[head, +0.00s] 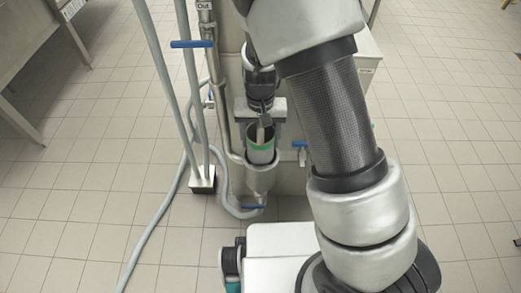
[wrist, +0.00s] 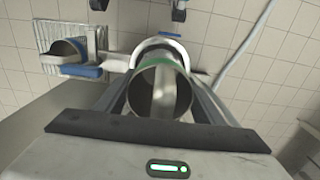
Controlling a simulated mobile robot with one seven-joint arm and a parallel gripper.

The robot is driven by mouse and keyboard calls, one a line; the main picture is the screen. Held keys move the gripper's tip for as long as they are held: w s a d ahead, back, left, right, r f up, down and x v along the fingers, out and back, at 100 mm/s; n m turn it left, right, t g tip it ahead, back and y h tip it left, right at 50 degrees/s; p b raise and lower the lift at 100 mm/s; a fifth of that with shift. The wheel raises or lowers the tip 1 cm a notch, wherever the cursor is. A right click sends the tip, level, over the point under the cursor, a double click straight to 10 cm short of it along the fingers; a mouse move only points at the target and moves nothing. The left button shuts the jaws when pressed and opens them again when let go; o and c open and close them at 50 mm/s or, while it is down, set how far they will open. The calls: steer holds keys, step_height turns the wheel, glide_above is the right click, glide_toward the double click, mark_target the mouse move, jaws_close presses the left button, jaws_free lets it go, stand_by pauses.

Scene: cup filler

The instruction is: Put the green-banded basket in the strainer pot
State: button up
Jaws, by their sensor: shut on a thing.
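The green-banded basket (head: 261,153) is a grey metal cylinder with a green band. In the wrist view the basket (wrist: 160,92) opens toward me, with the band around its far side. My gripper (head: 264,121) is shut on the basket near its top. The strainer pot (head: 262,182) is a grey vessel on the pipework, directly below the basket in the head view. Its pale rim (wrist: 160,41) curves just beyond the basket in the wrist view. The basket's lower end overlaps the pot's mouth; its bottom is hidden and I cannot tell how deep it sits.
Grey pipes (head: 190,90) with a blue valve handle (head: 191,44) stand left of the pot. Another blue handle (head: 299,144) sits to its right. A grey hose (head: 146,250) crosses the tiled floor. In the wrist view a metal vessel (wrist: 64,49) lies over a grating at upper left.

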steer(key=shift+f+b, duration=0.5)
steer(key=shift+f, duration=1.35)
steer(key=shift+f+b, duration=0.45)
steer(key=shift+f, duration=0.1)
